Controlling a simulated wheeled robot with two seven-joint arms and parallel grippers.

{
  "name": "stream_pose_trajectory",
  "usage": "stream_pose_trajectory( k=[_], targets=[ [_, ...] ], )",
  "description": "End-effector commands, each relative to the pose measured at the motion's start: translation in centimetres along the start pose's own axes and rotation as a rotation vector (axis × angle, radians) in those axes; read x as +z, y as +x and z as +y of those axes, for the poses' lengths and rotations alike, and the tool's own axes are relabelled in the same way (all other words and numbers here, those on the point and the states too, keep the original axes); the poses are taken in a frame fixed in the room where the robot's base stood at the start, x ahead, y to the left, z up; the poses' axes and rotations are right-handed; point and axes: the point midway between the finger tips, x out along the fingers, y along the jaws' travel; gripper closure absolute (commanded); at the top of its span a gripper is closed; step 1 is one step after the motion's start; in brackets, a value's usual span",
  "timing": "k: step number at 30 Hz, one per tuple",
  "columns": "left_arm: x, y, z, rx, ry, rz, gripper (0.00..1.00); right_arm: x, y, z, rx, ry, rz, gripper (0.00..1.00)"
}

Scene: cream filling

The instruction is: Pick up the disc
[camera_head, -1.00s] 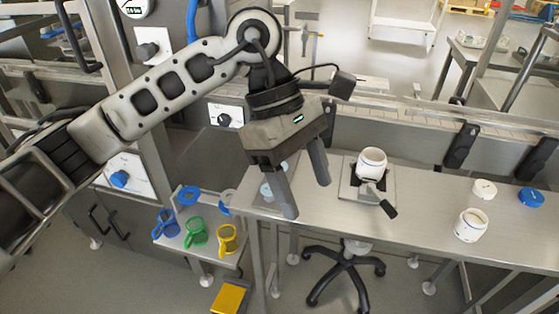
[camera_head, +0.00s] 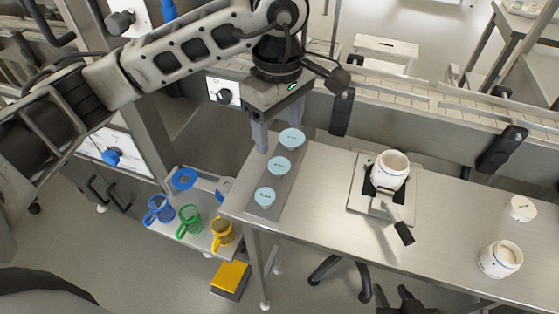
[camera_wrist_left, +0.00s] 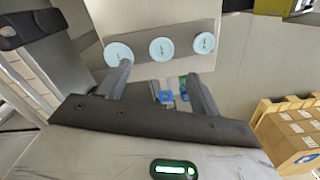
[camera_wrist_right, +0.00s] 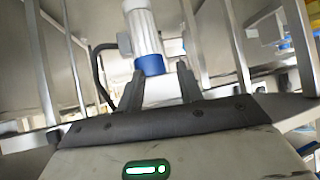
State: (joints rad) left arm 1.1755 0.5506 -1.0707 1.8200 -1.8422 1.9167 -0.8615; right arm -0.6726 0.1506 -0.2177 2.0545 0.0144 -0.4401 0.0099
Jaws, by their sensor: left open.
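Three light-blue discs lie in a row on a grey strip (camera_head: 287,186) at the left end of the steel table: a far disc (camera_head: 291,138), a middle disc (camera_head: 279,165) and a near disc (camera_head: 265,197). They also show in the left wrist view as a left disc (camera_wrist_left: 118,53), a middle disc (camera_wrist_left: 162,48) and a right disc (camera_wrist_left: 204,43). My left gripper (camera_head: 279,137) is open and empty above the far end of the row. One fingertip overlaps the left disc's edge in the wrist view; contact cannot be told. My right gripper (camera_wrist_right: 160,84) is open, away from the discs.
A white jar (camera_head: 391,168) stands on a small scale-like plate (camera_head: 360,190) with a handle. Another white jar (camera_head: 500,259) and a white lid (camera_head: 521,208) are at right. Blue, green and yellow cups (camera_head: 222,235) stand on a lower shelf at left.

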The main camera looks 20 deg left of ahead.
Motion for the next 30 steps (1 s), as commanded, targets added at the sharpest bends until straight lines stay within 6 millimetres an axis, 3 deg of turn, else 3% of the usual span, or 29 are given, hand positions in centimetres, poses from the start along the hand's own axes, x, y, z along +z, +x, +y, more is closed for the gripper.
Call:
stream_pose_trajectory(
  k=[8,13,18,30],
  targets=[
    [0.1,2.2,-0.1,-0.002,-0.001,-0.001,0.35,-0.1,0.0,-0.1,0.002,0.006,-0.001,0.64],
    [0.3,4.6,-0.5,-0.005,-0.001,-0.002,0.35,-1.4,-0.4,0.1,0.007,0.002,0.012,0.64],
    [0.3,6.6,-0.4,-0.002,-0.002,-0.001,0.35,-1.1,-0.2,0.3,0.011,0.000,0.006,0.64],
    [0.3,6.9,-0.3,0.001,-0.001,0.000,0.35,-0.7,-0.1,0.4,0.012,0.000,-0.001,0.64]
  ],
)
